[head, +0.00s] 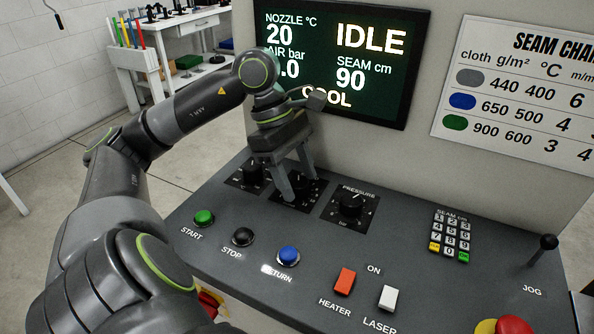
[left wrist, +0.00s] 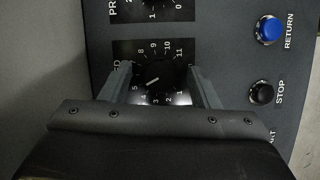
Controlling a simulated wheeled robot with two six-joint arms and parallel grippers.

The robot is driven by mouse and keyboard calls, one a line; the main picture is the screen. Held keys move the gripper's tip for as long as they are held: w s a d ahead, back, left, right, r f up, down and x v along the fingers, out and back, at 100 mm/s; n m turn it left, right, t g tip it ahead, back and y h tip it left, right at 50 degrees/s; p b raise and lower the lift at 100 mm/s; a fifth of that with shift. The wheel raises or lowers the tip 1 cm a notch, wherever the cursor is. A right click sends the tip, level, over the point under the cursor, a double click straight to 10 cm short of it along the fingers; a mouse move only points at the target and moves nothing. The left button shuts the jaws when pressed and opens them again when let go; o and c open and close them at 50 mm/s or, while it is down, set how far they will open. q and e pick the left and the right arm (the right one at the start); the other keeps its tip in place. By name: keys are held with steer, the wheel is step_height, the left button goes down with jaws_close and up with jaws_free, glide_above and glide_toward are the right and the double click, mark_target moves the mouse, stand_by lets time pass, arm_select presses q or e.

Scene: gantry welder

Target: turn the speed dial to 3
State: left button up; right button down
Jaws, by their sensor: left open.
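The speed dial (left wrist: 165,76) is a black round knob on a black plate with a ring of numbers. Its white mark points to the lower left in the left wrist view, near the 5. In the head view it is the middle of three dials and is mostly hidden by my left gripper (head: 297,187). In the left wrist view my left gripper (left wrist: 160,84) is open, with one finger on each side of the dial. I cannot tell whether the fingers touch it. My right gripper is not in view.
The pressure dial (head: 351,204) is close on the right, another dial (head: 250,172) close on the left. In front are the start (head: 204,217), stop (head: 243,236) and return (head: 288,256) buttons. The screen (head: 345,50) reads IDLE behind my gripper. A seam chart (head: 520,90) hangs at right.

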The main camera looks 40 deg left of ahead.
arm_select(q)
steer(key=shift+c, duration=0.3)
steer(key=c, duration=0.9)
steer(key=shift+c, duration=0.2)
steer(key=shift+f, duration=0.1)
